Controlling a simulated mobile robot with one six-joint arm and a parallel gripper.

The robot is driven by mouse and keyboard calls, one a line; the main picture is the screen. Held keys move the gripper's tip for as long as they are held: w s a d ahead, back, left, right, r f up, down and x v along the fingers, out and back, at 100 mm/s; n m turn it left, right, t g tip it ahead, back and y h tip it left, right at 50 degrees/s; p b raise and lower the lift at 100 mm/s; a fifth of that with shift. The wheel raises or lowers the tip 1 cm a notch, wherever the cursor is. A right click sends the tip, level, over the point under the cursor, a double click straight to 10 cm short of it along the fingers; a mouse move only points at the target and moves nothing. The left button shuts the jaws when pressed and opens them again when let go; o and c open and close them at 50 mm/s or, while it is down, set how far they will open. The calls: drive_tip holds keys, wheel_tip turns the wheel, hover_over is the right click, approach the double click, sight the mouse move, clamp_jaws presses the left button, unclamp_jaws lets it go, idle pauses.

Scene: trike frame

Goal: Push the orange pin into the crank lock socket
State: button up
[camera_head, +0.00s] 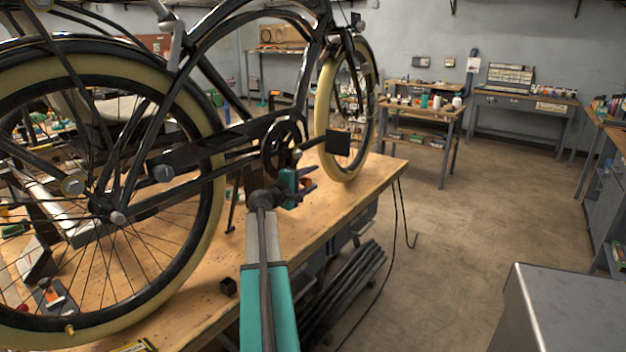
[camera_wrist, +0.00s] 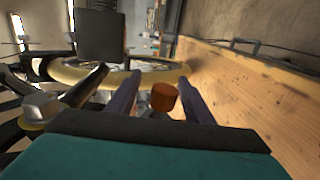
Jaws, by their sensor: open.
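The orange pin (camera_wrist: 163,97) shows in the wrist view as a short orange-brown cylinder. It appears between the two dark fingers of my gripper (camera_wrist: 160,92), with gaps on both sides. The fingers are apart. Whether the pin is seated in anything cannot be told, as its lower end is hard to make out. In the head view my gripper (camera_head: 306,184) is just below the bicycle crank (camera_head: 283,148), above the bench. The crank lock socket cannot be clearly made out in either view.
The black pedal (camera_head: 338,143) sticks out above and right of my gripper. The large rear wheel (camera_head: 205,215) is at left, the front wheel (camera_head: 328,105) behind. The wooden bench (camera_head: 325,210) lies below; open floor (camera_head: 450,225) is to its right.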

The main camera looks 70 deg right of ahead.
drive_tip(key=b+v, duration=0.1)
drive_tip(key=v, duration=1.1)
drive_tip(key=shift+a, duration=0.2)
idle(0.5)
drive_tip(key=shift+s, duration=0.1)
